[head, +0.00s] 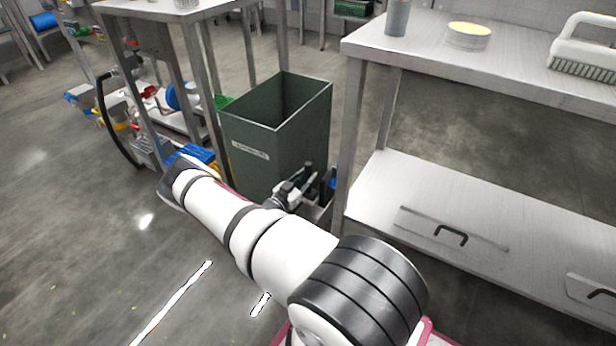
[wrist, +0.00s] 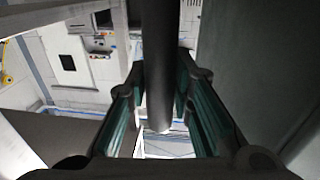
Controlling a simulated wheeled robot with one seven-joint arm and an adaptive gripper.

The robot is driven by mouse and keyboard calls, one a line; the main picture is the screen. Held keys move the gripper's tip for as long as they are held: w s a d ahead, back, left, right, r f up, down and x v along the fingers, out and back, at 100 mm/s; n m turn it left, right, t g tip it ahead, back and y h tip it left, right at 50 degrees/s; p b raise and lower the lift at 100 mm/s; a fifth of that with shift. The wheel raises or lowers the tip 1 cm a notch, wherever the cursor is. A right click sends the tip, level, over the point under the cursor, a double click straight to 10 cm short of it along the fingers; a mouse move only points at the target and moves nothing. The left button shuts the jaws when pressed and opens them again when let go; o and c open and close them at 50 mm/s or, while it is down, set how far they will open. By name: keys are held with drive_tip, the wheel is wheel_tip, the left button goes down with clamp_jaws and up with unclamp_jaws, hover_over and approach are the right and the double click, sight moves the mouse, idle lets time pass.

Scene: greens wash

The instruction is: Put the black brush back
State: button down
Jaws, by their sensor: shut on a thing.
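In the wrist view, a long dark cylindrical handle, which looks like part of the black brush (wrist: 157,60), runs between the two green-padded fingers of my gripper (wrist: 160,110). My gripper is shut on it. The brush's head cannot be made out. In the head view, my gripper (head: 307,182) shows small and partly hidden behind my arm, low beside the right side of a green bin (head: 262,150) and near the table leg.
A steel table (head: 440,60) with a lower shelf (head: 480,215) stands at right. A white brush (head: 585,55), a grey cup (head: 397,18) and a yellow-topped round tub (head: 468,35) are on top. Another steel table (head: 150,12) stands at left. Floor at lower left is open.

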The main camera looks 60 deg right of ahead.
drive_tip(key=shift+a+f, duration=0.1)
drive_tip(key=shift+a+f+b, duration=0.1)
drive_tip(key=shift+f+b, duration=0.05)
drive_tip(key=shift+b, duration=0.4)
wheel_tip(320, 180, down, 3)
drive_tip(key=b, duration=0.3)
wheel_tip(320, 180, down, 14)
idle(0.7)
drive_tip(key=shift+f, duration=0.1)
